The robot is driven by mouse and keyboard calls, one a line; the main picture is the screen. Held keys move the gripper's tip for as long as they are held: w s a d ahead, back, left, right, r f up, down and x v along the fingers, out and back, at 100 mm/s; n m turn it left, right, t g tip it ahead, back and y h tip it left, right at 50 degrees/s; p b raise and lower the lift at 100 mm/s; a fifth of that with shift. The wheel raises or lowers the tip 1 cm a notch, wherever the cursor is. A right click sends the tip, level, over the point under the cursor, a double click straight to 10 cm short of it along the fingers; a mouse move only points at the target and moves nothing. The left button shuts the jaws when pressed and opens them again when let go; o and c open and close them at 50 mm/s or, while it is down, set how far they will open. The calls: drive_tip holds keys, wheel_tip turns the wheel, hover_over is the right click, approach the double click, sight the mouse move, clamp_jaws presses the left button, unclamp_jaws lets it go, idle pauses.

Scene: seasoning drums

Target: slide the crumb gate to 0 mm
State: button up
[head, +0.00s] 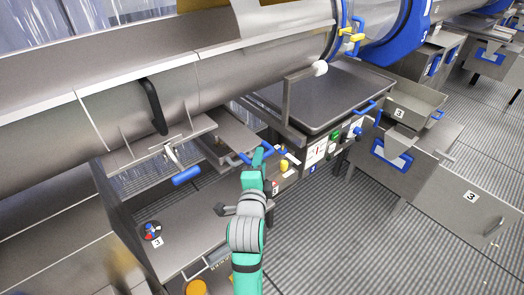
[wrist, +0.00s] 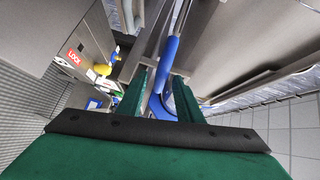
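A blue bar handle (head: 246,157) sits at the front of a flat grey sliding plate (head: 228,138) under the drum. This looks like the crumb gate, though no label or mm scale is readable. My gripper (head: 258,156) is at the right part of this handle. In the wrist view the blue handle (wrist: 168,52) runs between the two green fingers of my gripper (wrist: 158,92). The fingers stand apart with the handle in the gap. Whether either finger touches it cannot be told. My gripper hides part of the handle in the head view.
A control panel (head: 318,152) with green and blue buttons and a yellow knob (head: 284,166) stand close right of my gripper. A lever with a blue grip (head: 186,176) hangs to the left. A grey tray (head: 330,92) lies behind. Ribbed floor (head: 330,230) is clear at right.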

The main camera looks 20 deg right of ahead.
drive_tip(key=x, duration=0.6)
